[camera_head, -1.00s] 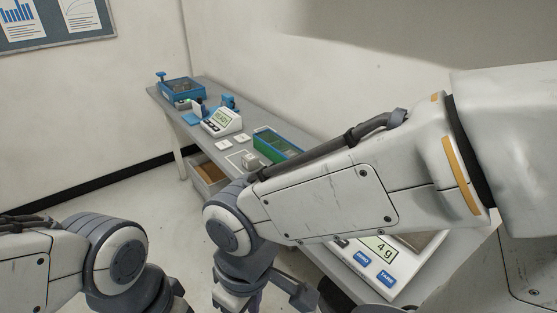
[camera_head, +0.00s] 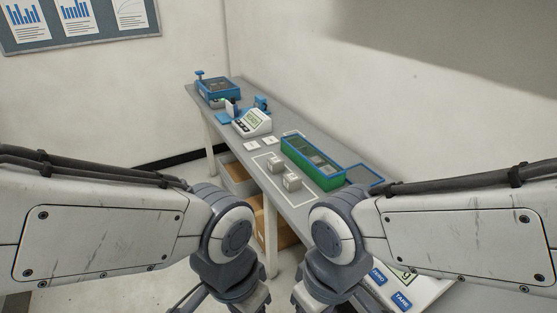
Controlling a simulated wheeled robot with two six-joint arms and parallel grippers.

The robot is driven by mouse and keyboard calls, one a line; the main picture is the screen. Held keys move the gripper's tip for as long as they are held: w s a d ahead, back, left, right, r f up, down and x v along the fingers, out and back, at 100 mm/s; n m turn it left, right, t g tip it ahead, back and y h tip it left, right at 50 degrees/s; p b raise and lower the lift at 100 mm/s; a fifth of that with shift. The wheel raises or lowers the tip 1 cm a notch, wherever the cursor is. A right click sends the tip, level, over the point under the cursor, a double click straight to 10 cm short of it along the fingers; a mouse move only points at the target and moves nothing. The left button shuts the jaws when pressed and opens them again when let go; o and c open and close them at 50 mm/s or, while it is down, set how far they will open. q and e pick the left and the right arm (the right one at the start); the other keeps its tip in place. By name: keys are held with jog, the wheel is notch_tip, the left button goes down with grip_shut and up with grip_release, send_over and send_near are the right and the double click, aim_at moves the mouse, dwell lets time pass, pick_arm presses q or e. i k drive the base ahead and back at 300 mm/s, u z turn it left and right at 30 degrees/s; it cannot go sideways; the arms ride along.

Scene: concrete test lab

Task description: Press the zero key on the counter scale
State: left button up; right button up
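The counter scale (camera_head: 429,294) is at the lower right, mostly hidden behind my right arm. Its blue ZERO key (camera_head: 378,277) and blue TARE key (camera_head: 402,301) show below that arm. Only a sliver of its display shows, with the end of a reading. My left and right arms come in from the two sides, and their wrists bend down at the bottom middle. The fingers of both grippers are below the picture's edge or too cut off to make out. Neither gripper is seen touching the scale.
A long grey table (camera_head: 296,198) runs along the wall. On it are a green tray (camera_head: 313,162), small grey blocks (camera_head: 292,182), a white display device (camera_head: 252,122) and a blue bin (camera_head: 218,90). Cardboard boxes (camera_head: 280,225) sit beneath. Floor at the left is clear.

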aim_at(379, 278)
jog(key=z, duration=1.45)
jog(key=k, duration=0.15)
jog(key=u, duration=0.45)
